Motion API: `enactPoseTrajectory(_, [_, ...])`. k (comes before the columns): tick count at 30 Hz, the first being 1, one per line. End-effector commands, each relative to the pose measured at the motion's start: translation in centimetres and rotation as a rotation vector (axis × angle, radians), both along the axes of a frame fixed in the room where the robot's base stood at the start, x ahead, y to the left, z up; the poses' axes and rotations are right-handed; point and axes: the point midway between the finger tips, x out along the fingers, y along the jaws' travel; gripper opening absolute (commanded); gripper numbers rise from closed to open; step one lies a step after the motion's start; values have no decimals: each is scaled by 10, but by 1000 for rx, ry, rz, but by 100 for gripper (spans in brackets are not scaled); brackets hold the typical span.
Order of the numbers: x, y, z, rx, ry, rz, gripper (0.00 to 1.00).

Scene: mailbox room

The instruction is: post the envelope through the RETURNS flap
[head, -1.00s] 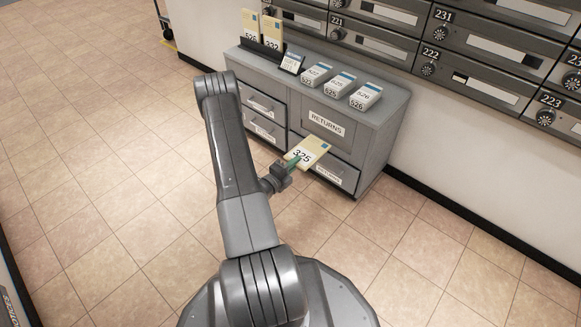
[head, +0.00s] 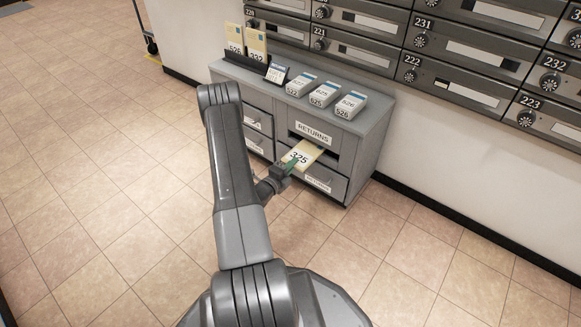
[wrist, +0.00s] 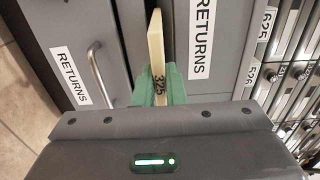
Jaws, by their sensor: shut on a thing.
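A cream envelope (head: 302,152) marked 325 is in my gripper (head: 287,168), whose green fingers are shut on its near end. In the wrist view the envelope (wrist: 155,42) stands edge-on between the fingers (wrist: 158,88). The RETURNS flap (head: 314,132) is on the front of the grey cabinet, and a dark opening shows below its label. The envelope's far end is at this opening and seems to reach into it; how deep I cannot tell. The flap's label also shows in the wrist view (wrist: 202,38).
A drawer (head: 335,188), also labelled RETURNS, lies below the flap; its handle (wrist: 97,72) is close to the fingers in the wrist view. Numbered boxes (head: 323,94) and upright envelopes (head: 256,43) stand on the cabinet top. Mailboxes (head: 460,60) line the wall. The floor at left is clear.

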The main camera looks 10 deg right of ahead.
Motion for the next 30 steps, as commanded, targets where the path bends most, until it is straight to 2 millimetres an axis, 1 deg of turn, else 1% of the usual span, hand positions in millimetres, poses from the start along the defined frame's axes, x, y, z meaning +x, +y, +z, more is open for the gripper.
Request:
enactPoseTrajectory(11, [2, -2, 0, 0, -1, 0, 0])
enactPoseTrajectory(30, [21, -27, 0, -1, -1, 0, 0])
